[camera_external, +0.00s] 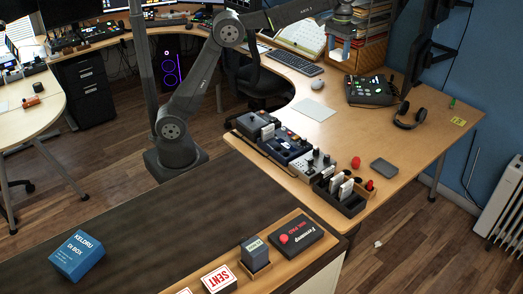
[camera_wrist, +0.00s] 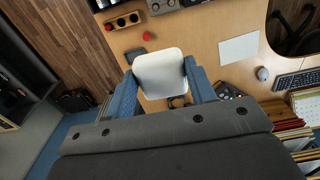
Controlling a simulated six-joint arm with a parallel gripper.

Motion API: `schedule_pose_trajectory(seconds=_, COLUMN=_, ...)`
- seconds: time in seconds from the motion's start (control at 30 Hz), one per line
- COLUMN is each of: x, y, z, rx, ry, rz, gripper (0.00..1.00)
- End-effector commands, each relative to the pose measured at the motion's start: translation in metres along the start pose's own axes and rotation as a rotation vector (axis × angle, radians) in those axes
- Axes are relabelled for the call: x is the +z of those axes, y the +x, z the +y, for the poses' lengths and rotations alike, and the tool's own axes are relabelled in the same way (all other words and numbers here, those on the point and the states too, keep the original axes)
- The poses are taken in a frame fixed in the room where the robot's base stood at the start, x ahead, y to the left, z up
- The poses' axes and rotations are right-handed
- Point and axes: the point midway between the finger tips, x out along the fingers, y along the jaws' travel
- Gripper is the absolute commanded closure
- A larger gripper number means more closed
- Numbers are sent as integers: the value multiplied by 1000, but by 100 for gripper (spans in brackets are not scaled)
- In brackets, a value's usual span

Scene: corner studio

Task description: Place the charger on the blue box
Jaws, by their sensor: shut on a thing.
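The blue box (camera_external: 77,256) sits on the dark counter at the lower left in the external view, with white lettering on it. It does not show in the wrist view. My gripper (camera_wrist: 162,82) is shut on a white, rounded-square charger (camera_wrist: 160,70), held between its two blue fingers. In the external view my gripper (camera_external: 341,34) is high at the top right, over the wooden desk and far from the blue box. The charger there (camera_external: 338,56) is small and partly covered by the fingers.
A wooden tray (camera_external: 186,283) with stamps and a black case lies along the counter's right side. The counter top (camera_external: 170,225) between it and the blue box is bare. The desk holds headphones (camera_external: 409,115), a black console (camera_external: 370,90) and several small devices. A shelf of papers (camera_external: 365,35) stands near my gripper.

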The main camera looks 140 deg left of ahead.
Motion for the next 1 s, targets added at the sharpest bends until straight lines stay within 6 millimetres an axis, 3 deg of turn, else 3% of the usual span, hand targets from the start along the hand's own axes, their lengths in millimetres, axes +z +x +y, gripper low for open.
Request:
schedule_pose_trajectory(seconds=0.13, x=2, y=-16, z=3, rx=1, ry=6, rz=1, gripper=75)
schedule_pose_trajectory(seconds=0.47, x=57, y=-14, z=73, rx=1, ry=117, rz=1, gripper=75)
schedule_pose_trajectory(seconds=0.67, x=122, y=-15, z=134, rx=1, ry=228, rz=1, gripper=75)
schedule_pose_trajectory(seconds=0.8, x=178, y=-15, z=175, rx=1, ry=315, rz=1, gripper=75)
schedule_pose_trajectory(seconds=1.0, x=264, y=-15, z=221, rx=-1, ry=438, rz=0, gripper=75)
